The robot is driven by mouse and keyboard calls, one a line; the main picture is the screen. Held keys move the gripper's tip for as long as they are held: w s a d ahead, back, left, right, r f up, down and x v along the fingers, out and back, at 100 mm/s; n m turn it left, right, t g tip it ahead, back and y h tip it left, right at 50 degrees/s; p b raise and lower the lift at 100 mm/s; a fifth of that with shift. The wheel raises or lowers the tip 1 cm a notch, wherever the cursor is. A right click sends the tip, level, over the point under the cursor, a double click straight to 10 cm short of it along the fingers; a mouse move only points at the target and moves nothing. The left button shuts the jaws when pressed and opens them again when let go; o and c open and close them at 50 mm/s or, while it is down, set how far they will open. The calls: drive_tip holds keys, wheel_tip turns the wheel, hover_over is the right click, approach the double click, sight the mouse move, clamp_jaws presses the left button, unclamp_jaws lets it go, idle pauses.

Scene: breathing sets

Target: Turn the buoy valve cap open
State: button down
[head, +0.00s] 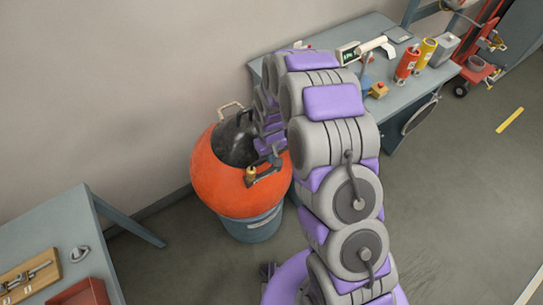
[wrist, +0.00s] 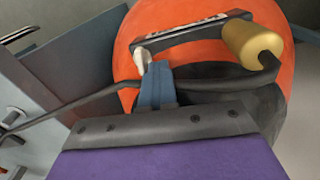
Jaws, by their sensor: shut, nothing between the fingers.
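The orange buoy (head: 228,188) sits in a blue-grey drum (head: 256,226), with a dark top. A brass valve cap (head: 251,173) stands on its near side, by a dark bracket (head: 266,175). In the wrist view the cap (wrist: 252,45) is a tan cylinder at the upper right, at the end of the labelled bracket (wrist: 190,33). My gripper (wrist: 157,80) is shut and empty, left of the cap and apart from it, near the bracket's left end. In the head view my arm partly hides the buoy's right side and the gripper is small and hard to make out.
A grey workbench (head: 440,77) on the right holds red (head: 406,65) and yellow (head: 426,53) cylinders. Another table (head: 60,235) with a wooden board (head: 30,275) and red tray (head: 82,294) stands at lower left. A wall rises behind the buoy.

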drive_tip(key=c, duration=1.5)
unclamp_jaws()
drive_tip(key=shift+a+r, duration=0.1)
drive_tip(key=shift+r, duration=0.35)
wheel_tip(320, 180, up, 7)
drive_tip(key=p, duration=0.2)
drive_tip(key=shift+d, duration=0.25)
drive_tip(key=shift+o, duration=0.2)
